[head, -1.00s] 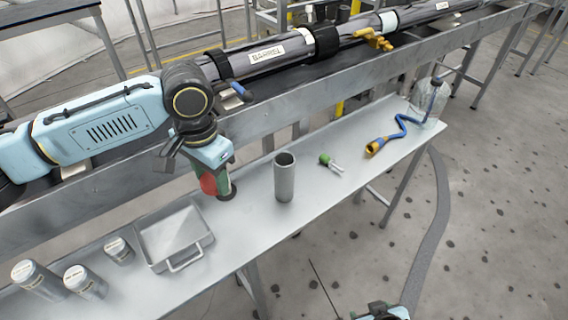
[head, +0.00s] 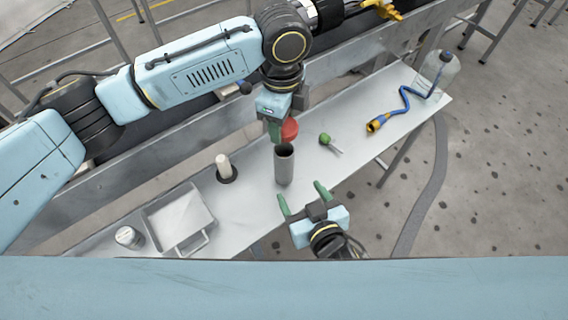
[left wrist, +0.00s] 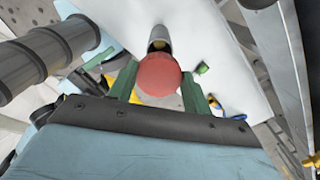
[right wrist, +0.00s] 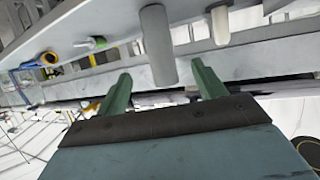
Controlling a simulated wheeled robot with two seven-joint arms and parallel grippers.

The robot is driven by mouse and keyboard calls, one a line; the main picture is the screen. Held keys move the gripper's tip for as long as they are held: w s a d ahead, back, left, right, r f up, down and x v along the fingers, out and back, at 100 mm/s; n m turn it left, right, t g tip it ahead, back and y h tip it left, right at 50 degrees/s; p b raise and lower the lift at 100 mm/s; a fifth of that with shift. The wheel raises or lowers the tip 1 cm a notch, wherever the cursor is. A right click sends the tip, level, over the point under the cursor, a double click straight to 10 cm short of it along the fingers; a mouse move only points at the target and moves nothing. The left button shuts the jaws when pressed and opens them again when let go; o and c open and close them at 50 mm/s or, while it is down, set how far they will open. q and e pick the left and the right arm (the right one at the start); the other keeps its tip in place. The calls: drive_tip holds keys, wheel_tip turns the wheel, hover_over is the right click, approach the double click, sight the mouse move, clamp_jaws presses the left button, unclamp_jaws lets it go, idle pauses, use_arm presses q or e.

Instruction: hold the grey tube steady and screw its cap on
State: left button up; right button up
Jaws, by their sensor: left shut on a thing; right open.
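The grey tube (head: 284,170) stands upright on the bench with its dark open mouth up. My left gripper (head: 283,132) is shut on a round red cap (head: 291,129), held close above the tube's mouth. Whether the cap touches the rim I cannot tell. In the left wrist view the red cap (left wrist: 158,76) sits between the green fingers, with the tube (left wrist: 158,38) partly hidden beyond it. My right gripper (head: 300,190) is open and empty on the near side of the tube. In the right wrist view the tube (right wrist: 158,48) stands beyond the gap between its fingers.
A pale post (head: 223,165) on a dark round base stands left of the tube, with a metal tray (head: 207,238) and a small can (head: 129,237) farther left. A green-handled tool (head: 325,139) and a blue hose (head: 404,104) lie right. The conveyor rail runs behind.

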sight(288, 172)
drive_tip(key=x, duration=1.2)
drive_tip(key=c, duration=1.5)
use_arm(q)
drive_tip(key=shift+f, duration=2.5)
use_arm(e)
drive_tip(key=shift+o, duration=0.2)
use_arm(q)
drive_tip(key=shift+f, duration=0.9)
drive_tip(key=shift+f, duration=0.55)
use_arm(e)
clamp_jaws()
